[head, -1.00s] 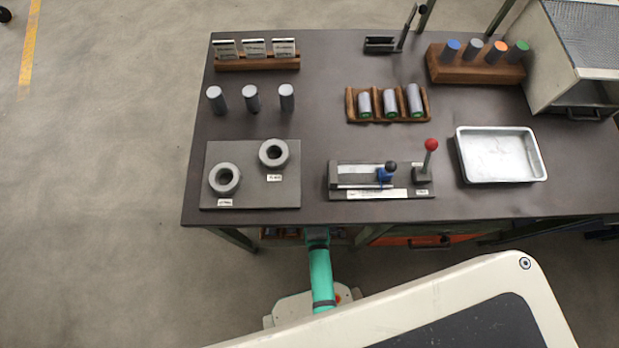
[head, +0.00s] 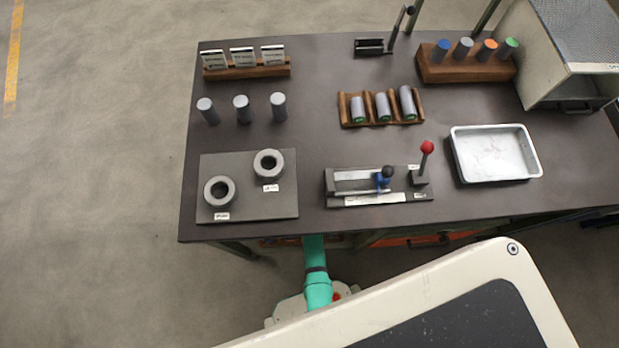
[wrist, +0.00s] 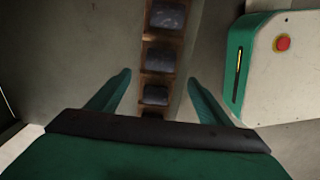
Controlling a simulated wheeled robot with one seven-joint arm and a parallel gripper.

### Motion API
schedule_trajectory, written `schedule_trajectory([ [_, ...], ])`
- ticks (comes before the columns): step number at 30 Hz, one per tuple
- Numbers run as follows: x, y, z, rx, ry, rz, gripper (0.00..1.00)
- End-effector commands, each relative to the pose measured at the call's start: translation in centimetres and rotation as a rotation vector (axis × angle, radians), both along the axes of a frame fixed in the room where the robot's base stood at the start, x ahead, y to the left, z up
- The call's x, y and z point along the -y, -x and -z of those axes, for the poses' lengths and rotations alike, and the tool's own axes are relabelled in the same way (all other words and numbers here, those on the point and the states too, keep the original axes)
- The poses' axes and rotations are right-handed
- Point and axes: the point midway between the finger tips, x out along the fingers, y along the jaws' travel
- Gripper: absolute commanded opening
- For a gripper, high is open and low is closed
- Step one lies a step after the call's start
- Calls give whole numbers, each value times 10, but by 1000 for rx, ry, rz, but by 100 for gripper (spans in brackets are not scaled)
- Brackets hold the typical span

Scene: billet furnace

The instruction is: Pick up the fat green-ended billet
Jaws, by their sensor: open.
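A wooden cradle (head: 346,123) in the middle of the bench holds three grey billets lying side by side with green near ends: a left one (head: 358,106), a middle one (head: 382,104) and a right one (head: 408,100). The right one looks longest; I cannot tell surely which is fattest. My gripper (wrist: 158,85) shows in the wrist view with its two green fingers wide apart and nothing between them. In the head view my arm goes under the bench's front edge, and the gripper is hidden. No billet shows in the wrist view.
On the bench (head: 320,120) are a plate with two rings (head: 248,205), three upright grey cylinders (head: 241,109), a clamp fixture (head: 365,190), a red-knobbed lever (head: 426,148), a metal tray (head: 494,178) and a wooden block with coloured-top billets (head: 466,71). A wooden compartment row (wrist: 158,58) lies beyond my fingers.

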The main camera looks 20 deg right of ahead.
Motion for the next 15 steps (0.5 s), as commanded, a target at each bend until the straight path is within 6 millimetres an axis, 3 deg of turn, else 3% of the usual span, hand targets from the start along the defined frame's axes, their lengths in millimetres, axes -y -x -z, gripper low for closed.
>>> schedule_trajectory([
  [15,-3,-2,66,-1,-1,-6,73],
])
